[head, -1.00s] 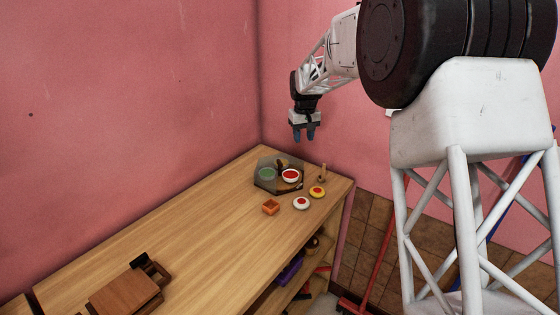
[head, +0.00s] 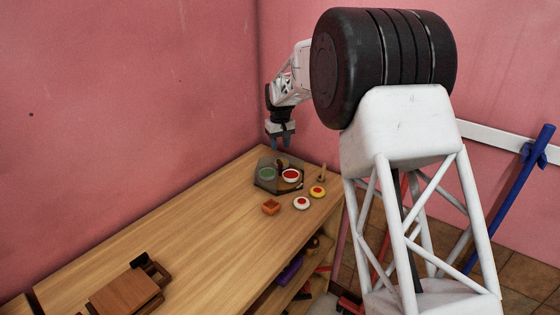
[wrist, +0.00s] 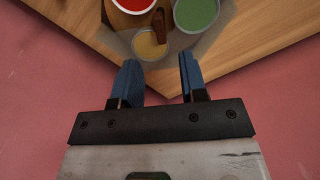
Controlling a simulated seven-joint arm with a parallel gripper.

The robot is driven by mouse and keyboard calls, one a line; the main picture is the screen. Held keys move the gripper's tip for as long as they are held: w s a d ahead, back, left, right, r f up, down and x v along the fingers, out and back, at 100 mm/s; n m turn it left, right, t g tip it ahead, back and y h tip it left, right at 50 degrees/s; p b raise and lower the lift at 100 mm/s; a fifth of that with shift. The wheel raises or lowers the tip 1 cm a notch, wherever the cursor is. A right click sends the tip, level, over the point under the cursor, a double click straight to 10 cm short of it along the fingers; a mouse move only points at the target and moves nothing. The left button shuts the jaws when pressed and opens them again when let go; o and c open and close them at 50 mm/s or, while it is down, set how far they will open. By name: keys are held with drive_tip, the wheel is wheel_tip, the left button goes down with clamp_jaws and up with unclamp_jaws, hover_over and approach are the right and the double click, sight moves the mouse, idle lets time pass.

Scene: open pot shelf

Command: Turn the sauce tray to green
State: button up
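The sauce tray (head: 263,184) is a dark grey, many-sided tray on the far end of the wooden table. It holds a green sauce bowl (head: 267,174) on the left and a red sauce bowl (head: 291,175) on the right. In the wrist view, the tray rim (wrist: 116,42) is at the top, with a yellow sauce bowl (wrist: 148,46) and a brown handle-like piece (wrist: 159,25) between the red and green bowls. My gripper (head: 281,145) is above the tray's back side, pointing down. Its blue fingers (wrist: 158,78) are apart and empty, off the tray edge.
The pink wall is close behind. The middle of the table (head: 200,235) is clear.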

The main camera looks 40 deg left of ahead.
sight(280, 161)
drive_tip(key=shift+f, duration=3.75)
clamp_jaws()
